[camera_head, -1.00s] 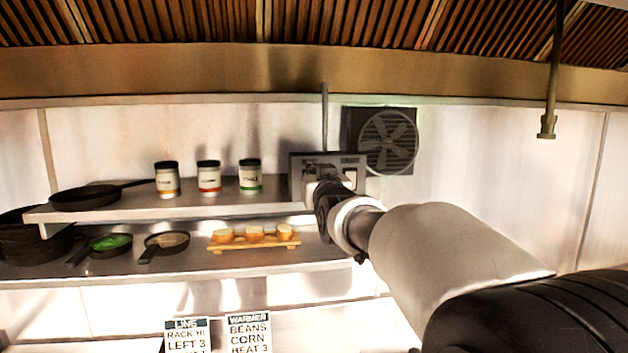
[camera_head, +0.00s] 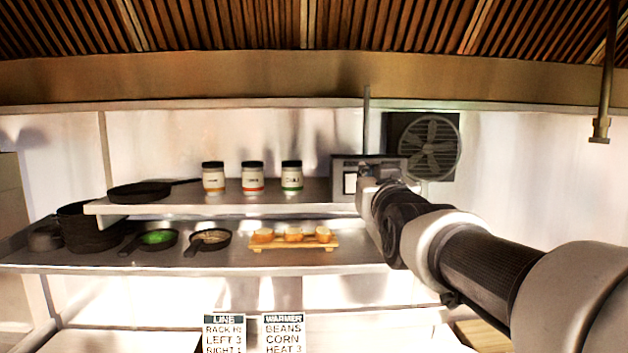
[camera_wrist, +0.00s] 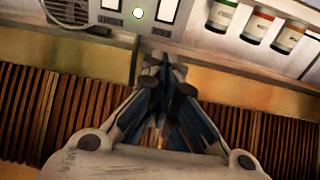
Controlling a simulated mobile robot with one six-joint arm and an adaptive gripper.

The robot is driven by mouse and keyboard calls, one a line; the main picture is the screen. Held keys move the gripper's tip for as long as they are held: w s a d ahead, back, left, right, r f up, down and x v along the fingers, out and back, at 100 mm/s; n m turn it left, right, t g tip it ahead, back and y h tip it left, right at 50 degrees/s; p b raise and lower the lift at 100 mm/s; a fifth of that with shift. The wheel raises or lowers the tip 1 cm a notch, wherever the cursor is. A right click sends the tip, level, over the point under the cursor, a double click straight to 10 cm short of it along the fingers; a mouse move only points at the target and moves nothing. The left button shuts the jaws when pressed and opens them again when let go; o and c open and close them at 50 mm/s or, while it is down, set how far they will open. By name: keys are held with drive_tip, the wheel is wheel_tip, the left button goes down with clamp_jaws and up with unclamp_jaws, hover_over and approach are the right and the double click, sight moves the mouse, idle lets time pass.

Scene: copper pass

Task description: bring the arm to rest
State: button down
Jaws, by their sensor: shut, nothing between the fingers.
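My gripper (camera_wrist: 160,68) shows in the wrist view with its fingers together and nothing between them. The wrist picture is upside down, with the hood slats low in it and the jars at the top right. In the head view my arm reaches from the lower right toward the grey panel box (camera_head: 350,165) at the right end of the upper shelf.
Three jars (camera_head: 252,178) and a dark pan (camera_head: 139,191) stand on the upper shelf (camera_head: 320,190). Below are small skillets (camera_head: 157,238), dark pots (camera_head: 85,230) and a wooden board (camera_head: 293,245) with bread-like pieces. A fan (camera_head: 431,148) is on the wall. A rod (camera_head: 602,90) hangs at right.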

drive_tip(key=s+f+g+b, duration=0.5)
drive_tip(key=s+f+g, duration=0.2)
drive_tip(key=s+f, duration=1.1)
drive_tip(key=s+f+g+b, duration=0.4)
drive_tip(key=s+f+g, duration=0.3)
drive_tip(key=s+f, duration=1.2)
wheel_tip(320, 180, down, 6)
drive_tip(key=shift+d+r+b, duration=0.1)
drive_tip(key=shift+d+b, duration=0.1)
drive_tip(key=shift+b, duration=0.2)
drive_tip(key=shift+a, duration=0.15)
